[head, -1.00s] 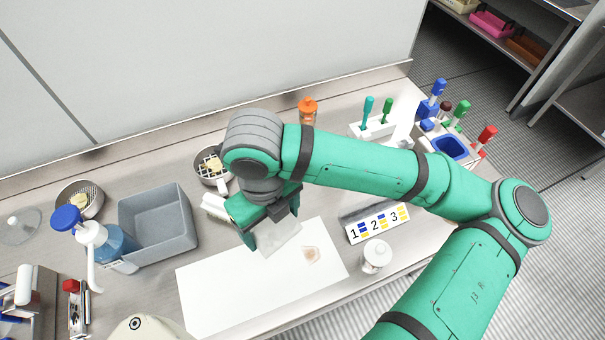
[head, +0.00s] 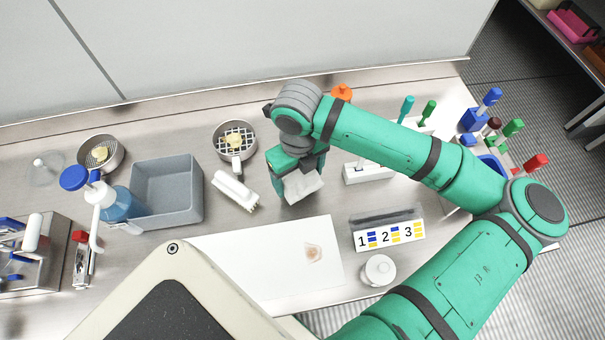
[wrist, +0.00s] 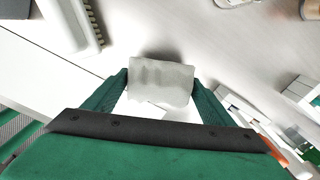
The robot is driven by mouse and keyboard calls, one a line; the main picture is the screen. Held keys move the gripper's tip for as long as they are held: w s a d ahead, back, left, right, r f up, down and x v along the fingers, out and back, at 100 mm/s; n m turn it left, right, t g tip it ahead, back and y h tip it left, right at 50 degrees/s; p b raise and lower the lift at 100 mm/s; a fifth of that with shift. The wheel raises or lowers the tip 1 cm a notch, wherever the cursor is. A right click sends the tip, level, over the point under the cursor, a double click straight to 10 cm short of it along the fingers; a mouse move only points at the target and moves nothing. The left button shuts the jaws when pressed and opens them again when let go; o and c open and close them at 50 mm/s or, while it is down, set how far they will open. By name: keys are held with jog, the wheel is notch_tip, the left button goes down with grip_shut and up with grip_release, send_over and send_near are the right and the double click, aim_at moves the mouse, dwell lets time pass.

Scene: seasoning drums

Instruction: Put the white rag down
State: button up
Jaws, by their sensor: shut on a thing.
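The white rag (head: 302,186) is held in my gripper (head: 287,180) in the head view, over the bare counter just beyond the white sheet. In the wrist view the rag (wrist: 162,80) hangs between the two green fingers of my gripper (wrist: 160,90). The gripper is shut on it. A dark shadow shows beside the rag on the counter; I cannot tell whether the rag touches the surface.
The white sheet (head: 225,255) with a brownish stain (head: 314,253) lies in front. A white brush (head: 235,190) lies to the left, near a grey bin (head: 168,215) and a sieve (head: 220,145). A numbered block (head: 390,237) and a white jar (head: 378,270) stand to the right.

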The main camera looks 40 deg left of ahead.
aim_at(300, 183)
jog(key=shift+w+a+f, duration=0.15)
jog(key=shift+w+f, duration=0.1)
jog(key=shift+f, duration=0.1)
jog(key=f, duration=0.1)
jog(key=w+f, duration=0.1)
jog(key=f, duration=0.1)
jog(key=shift+w, duration=0.1)
jog(key=shift+a+f, duration=0.1)
jog(key=shift+f, duration=0.25)
jog(key=shift+s, duration=0.4)
jog(key=shift+f, duration=0.2)
